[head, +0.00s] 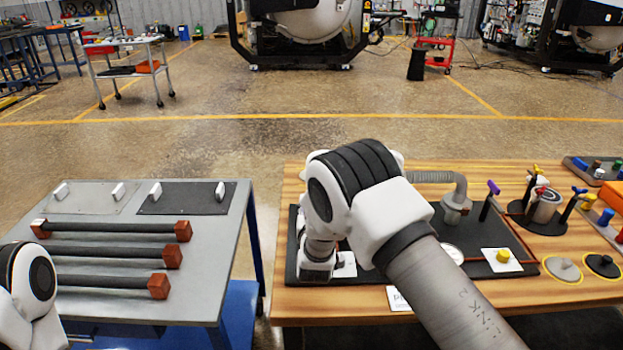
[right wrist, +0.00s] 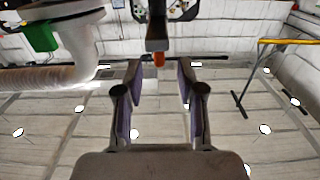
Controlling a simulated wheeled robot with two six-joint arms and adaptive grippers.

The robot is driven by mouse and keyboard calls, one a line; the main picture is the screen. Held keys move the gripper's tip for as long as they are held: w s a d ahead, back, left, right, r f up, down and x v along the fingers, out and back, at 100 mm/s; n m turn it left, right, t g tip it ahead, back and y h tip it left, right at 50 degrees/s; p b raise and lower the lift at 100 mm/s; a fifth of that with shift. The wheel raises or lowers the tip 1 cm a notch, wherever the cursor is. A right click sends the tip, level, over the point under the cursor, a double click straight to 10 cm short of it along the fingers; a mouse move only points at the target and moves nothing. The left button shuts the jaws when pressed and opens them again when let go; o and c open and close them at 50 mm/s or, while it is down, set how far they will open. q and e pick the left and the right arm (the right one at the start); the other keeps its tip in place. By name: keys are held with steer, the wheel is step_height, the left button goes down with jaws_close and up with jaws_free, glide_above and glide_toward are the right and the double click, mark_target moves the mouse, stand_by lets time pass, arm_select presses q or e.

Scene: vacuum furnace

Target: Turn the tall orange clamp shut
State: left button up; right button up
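In the right wrist view, which looks upside down, an orange tip (right wrist: 158,59) on a dark post shows near the top middle. It looks like the tall orange clamp's handle. My right gripper (right wrist: 160,76) is open, its purple-padded fingers on either side of the line to the tip. I cannot tell whether the tip lies between the fingers or beyond them; no contact shows. In the head view, my right arm covers part of the board, and this clamp cannot be made out. My left arm shows at the lower left, its gripper out of frame.
A ribbed hose and metal elbow (head: 456,200) stand on the wooden table (head: 340,312), beside a purple-handled clamp (head: 490,192). Dark bars with red-brown ends (head: 110,253) lie on the grey table (head: 205,290).

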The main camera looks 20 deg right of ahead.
steer(key=shift+w+d+r, duration=0.1)
steer(key=shift+w+r, duration=0.1)
steer(key=shift+w, duration=0.2)
steer(key=shift+w+d+r+p, duration=0.2)
steer(key=shift+w+r, duration=0.05)
steer(key=shift+w, duration=0.3)
steer(key=shift+w+d+r+p, duration=0.15)
steer(key=shift+w+r+p, duration=0.1)
steer(key=shift+w, duration=0.25)
steer(key=w, duration=0.2)
steer(key=w+d+f, duration=0.1)
steer(key=shift+w, duration=0.35)
steer(key=shift+s+r, duration=0.15)
steer(key=shift+r, duration=0.05)
steer(key=shift+c, duration=1)
jaws_close()
